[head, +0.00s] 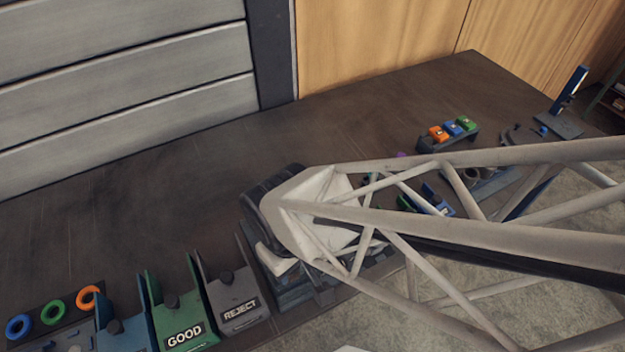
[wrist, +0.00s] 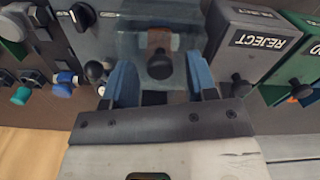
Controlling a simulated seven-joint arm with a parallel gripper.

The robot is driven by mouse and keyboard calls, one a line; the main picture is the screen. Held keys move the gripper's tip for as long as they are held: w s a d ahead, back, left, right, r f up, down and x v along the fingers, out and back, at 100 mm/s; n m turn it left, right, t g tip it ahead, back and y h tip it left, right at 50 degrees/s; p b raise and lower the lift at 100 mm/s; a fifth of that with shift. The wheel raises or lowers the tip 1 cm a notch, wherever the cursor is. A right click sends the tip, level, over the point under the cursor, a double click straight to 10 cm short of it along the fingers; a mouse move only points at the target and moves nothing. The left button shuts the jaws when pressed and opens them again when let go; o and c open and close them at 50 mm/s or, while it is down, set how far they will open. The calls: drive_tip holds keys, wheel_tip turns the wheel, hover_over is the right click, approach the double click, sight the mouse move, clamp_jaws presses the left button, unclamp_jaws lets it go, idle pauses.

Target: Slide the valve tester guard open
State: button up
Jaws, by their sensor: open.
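The valve tester guard (wrist: 136,46) looks like a clear, slightly tinted panel in the wrist view, with a dark round knob (wrist: 160,65) on it. My gripper (wrist: 160,75) is open, with one blue finger on each side of the knob. Gaps show between the fingers and the knob, but I cannot tell how deep the fingers reach. An orange-brown part shows behind the panel. In the head view the tester (head: 292,298) is mostly hidden under my arm, and my fingers are not visible there.
A grey REJECT bin (head: 238,300) stands close beside the tester, with a green GOOD bin (head: 182,318) beyond it. Several knobs and coloured fittings crowd the other side in the wrist view. A block with coloured buttons (head: 450,132) stands farther back.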

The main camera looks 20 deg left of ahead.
clamp_jaws()
drive_tip(key=w+a, duration=0.6)
drive_tip(key=shift+w+a, duration=0.2)
idle(0.6)
drive_tip(key=shift+r, duration=0.1)
unclamp_jaws()
wheel_tip(320, 180, up, 8)
idle(0.8)
